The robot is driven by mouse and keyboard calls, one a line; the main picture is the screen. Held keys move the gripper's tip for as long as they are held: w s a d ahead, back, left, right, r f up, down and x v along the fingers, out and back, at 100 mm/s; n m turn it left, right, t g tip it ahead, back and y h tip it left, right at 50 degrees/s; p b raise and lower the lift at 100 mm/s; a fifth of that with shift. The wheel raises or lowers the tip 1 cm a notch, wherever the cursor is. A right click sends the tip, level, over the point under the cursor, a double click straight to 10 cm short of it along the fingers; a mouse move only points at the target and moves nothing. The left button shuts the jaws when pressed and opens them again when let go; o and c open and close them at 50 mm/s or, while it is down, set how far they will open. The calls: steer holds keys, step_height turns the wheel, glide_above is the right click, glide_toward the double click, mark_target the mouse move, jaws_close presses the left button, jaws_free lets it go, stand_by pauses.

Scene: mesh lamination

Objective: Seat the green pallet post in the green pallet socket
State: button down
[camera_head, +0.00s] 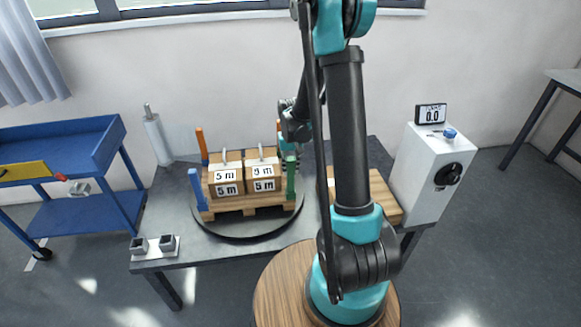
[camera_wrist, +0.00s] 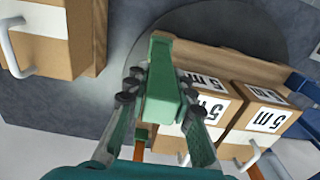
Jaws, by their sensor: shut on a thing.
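The green post (camera_head: 290,182) stands about upright at the front right corner of the wooden pallet (camera_head: 250,205). In the wrist view the green post (camera_wrist: 165,85) runs between my fingers, close beside the pallet's edge board (camera_wrist: 220,62). My gripper (camera_head: 288,155) is shut on the post near its upper part; it also shows in the wrist view (camera_wrist: 158,95). The green socket is hidden, so I cannot tell whether the post's lower end is in it.
A blue post (camera_head: 197,190) and orange posts (camera_head: 202,146) stand at other pallet corners. Labelled boxes (camera_head: 227,178) sit on the pallet, which rests on a dark round turntable (camera_head: 245,235). A white control box (camera_head: 432,170) and a grey two-socket block (camera_head: 154,247) are nearby.

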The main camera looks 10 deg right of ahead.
steer(key=shift+f, duration=0.2)
steer(key=c, duration=1.2)
jaws_free()
steer(key=shift+r, duration=0.1)
step_height(320, 180, up, 12)
steer(key=shift+f, duration=0.1)
